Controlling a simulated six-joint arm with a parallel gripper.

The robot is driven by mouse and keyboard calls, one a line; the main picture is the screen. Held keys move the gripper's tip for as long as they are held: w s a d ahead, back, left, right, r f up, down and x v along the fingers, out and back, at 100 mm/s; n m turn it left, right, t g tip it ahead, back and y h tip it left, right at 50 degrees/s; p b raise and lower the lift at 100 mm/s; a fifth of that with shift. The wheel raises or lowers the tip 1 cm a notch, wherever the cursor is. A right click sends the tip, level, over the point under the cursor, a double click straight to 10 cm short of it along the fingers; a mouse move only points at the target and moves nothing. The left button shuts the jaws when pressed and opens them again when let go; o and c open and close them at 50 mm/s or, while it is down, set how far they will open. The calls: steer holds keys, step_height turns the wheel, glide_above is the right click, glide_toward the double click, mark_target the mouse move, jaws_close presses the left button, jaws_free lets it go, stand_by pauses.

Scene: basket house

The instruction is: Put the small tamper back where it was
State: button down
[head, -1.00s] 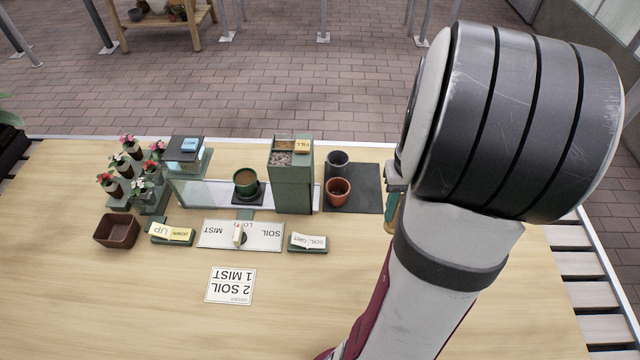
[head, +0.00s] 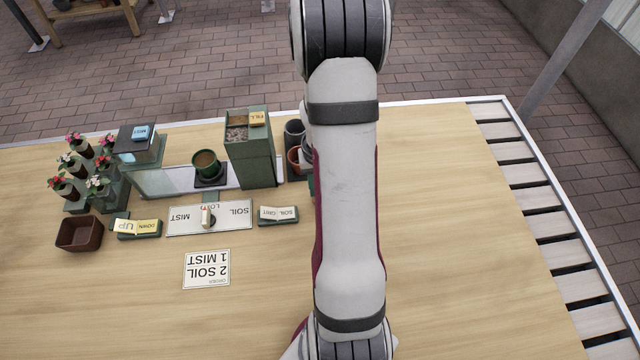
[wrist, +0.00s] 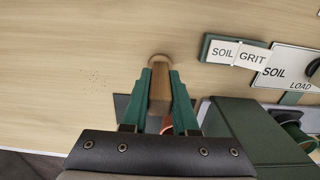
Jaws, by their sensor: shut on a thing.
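The small tamper (wrist: 159,92), a light-brown wooden piece with a rounded end, is between the green fingers of my gripper (wrist: 160,88) in the wrist view. The fingers are shut on it. It is over bare wooden table; I cannot tell whether its far end touches the table. In the head view my arm hides the gripper and the tamper.
A terracotta pot (head: 294,160) and a dark pot (head: 294,132) stand beside the green soil bin (head: 252,160). The dark mat (wrist: 122,103) shows by the gripper. The SOIL/GRIT switch (wrist: 235,52) is to the right. The table's right side is clear.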

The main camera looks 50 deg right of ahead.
steer(key=c, duration=0.7)
jaws_free()
steer(key=shift+f, duration=0.1)
step_height(320, 180, up, 12)
steer(key=shift+r, duration=0.2)
steer(key=s+a+r+n+y, duration=0.1)
steer(key=s+a+r, duration=0.15)
steer(key=a, duration=0.85)
steer(key=s+a+r+n, duration=0.15)
steer(key=a+r, duration=0.25)
steer(key=a, duration=0.7)
steer(key=shift+n+y, duration=0.4)
steer(key=shift+n, duration=0.05)
steer(key=s+a, duration=0.6)
steer(key=shift+s+a+f, duration=0.1)
steer(key=shift+f, duration=0.05)
